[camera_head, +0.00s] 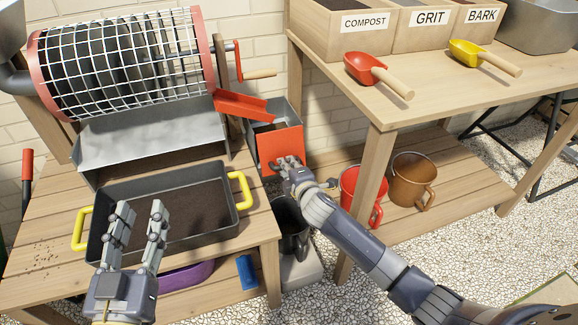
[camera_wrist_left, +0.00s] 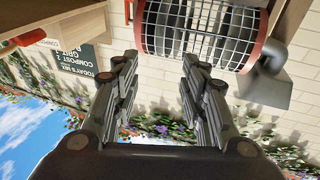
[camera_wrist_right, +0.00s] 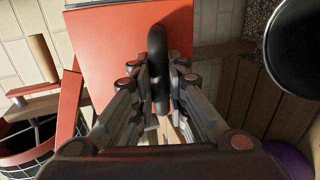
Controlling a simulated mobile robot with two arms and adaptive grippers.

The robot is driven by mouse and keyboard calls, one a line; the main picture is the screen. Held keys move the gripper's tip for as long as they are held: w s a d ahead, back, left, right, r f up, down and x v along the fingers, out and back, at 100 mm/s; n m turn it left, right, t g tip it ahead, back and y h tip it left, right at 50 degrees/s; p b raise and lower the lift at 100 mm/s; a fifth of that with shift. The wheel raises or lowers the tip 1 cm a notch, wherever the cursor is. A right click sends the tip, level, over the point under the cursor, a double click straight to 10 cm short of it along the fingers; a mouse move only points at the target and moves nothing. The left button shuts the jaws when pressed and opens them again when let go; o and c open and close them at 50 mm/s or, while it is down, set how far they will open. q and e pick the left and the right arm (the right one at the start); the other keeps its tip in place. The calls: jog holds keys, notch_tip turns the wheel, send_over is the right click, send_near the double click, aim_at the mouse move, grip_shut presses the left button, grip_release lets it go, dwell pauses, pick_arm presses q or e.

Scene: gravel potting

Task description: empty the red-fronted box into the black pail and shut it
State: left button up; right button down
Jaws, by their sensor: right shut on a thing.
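The red-fronted box (camera_head: 268,145) is a grey box under the red chute, and its red front also fills the upper middle of the right wrist view (camera_wrist_right: 105,40). My right gripper (camera_head: 288,165) is at that front. In the right wrist view its fingers (camera_wrist_right: 163,105) are shut on the dark handle (camera_wrist_right: 157,50). The black pail (camera_head: 287,222) stands below the box, partly hidden by my right arm; its round rim shows at upper right in the right wrist view (camera_wrist_right: 270,48). My left gripper (camera_head: 140,222) is open and empty over the tray's near edge. The box's contents are not clear.
A mesh drum (camera_head: 130,65) with a crank and red chute (camera_head: 243,103) stands behind. A dark tray (camera_head: 110,195) with yellow handles holds soil. A red pail (camera_head: 350,185) and a brown pail (camera_head: 412,170) stand under the right bench (camera_head: 440,85), which carries labelled bins and two scoops.

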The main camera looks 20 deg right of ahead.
pick_arm(q)
jog(key=s+a+f+g+y+p, duration=0.1)
jog(key=s+a+f+g+p, duration=0.1)
jog(key=f+g, duration=0.3)
jog(key=s+a+f+g+y+p, duration=0.1)
jog(key=s+f+g, duration=0.4)
jog(key=f, duration=0.6)
jog(key=shift+s+a+n+y+p, duration=0.2)
jog(key=shift+a+n+y+p, duration=0.15)
jog(key=shift+a+y, duration=0.25)
pick_arm(e)
jog(key=shift+s+d+r, duration=0.25)
jog(key=shift+s+r, duration=0.75)
jog(key=shift+r, duration=0.15)
jog(key=shift+r, duration=0.1)
